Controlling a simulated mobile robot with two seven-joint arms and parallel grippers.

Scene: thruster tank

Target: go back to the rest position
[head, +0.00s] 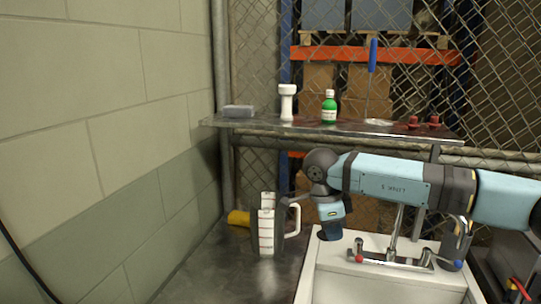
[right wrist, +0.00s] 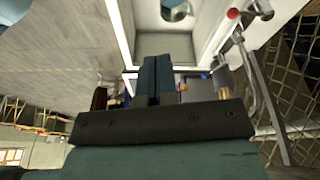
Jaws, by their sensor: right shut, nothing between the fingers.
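My right arm reaches in from the right in the head view, above the sink's back edge. My right gripper (head: 331,232) hangs down from the wrist at the sink's back left corner, its fingers partly hard to make out. In the right wrist view its two dark blue fingers (right wrist: 156,78) lie side by side, shut with nothing between them. The white sink basin (right wrist: 165,45) shows beyond the fingertips. My left gripper is in neither view.
A grey and white jug (head: 266,232) stands just left of my right gripper, with a yellow thing (head: 238,217) behind. The sink's faucet (head: 395,240) is to the right. A steel shelf (head: 260,124) above holds a green bottle (head: 329,110) and a white container (head: 288,103).

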